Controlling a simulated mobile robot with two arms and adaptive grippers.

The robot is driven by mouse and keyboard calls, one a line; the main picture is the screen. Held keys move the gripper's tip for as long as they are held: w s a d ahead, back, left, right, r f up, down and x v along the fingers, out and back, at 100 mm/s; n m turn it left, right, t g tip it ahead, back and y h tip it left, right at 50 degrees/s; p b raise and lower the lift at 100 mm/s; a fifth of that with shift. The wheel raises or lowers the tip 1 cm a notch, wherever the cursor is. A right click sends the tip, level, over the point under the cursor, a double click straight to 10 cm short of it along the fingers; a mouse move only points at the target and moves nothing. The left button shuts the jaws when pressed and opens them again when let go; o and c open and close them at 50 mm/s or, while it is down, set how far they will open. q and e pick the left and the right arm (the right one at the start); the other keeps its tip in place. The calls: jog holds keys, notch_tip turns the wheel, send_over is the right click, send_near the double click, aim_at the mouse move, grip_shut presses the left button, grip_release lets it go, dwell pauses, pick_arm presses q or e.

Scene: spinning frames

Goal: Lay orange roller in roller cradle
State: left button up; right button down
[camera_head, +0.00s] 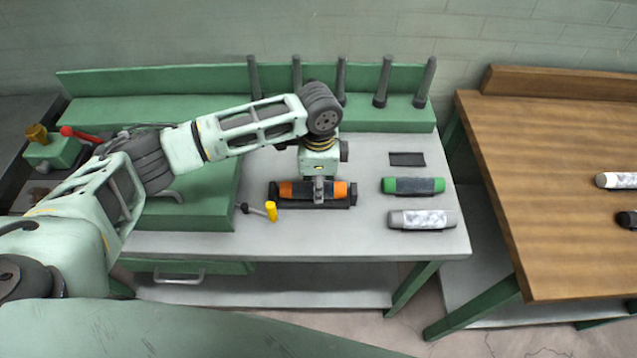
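The orange roller (286,189), with dark ends, lies level at the dark roller cradle (283,204) on the grey bench top. It looks seated in the cradle or only just above it. My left gripper (319,194) points down over the roller's middle, with a grey finger in front of it. The far finger is hidden, so I cannot tell whether the grip is closed on the roller. My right gripper is not in view.
A green roller (408,185) and a silver-white roller (422,219) lie right of the cradle, near a dark flat pad (407,159). A yellow-handled lever (271,211) stands close on the left. Several dark pegs (383,82) line the back. A wooden table (560,180) is at right.

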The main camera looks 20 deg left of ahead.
pick_arm(q)
jog(key=shift+f, duration=0.15)
jog(key=o, duration=1.2)
jog(key=shift+o, duration=0.7)
notch_tip(320, 180, up, 12)
jog(key=shift+f, duration=0.15)
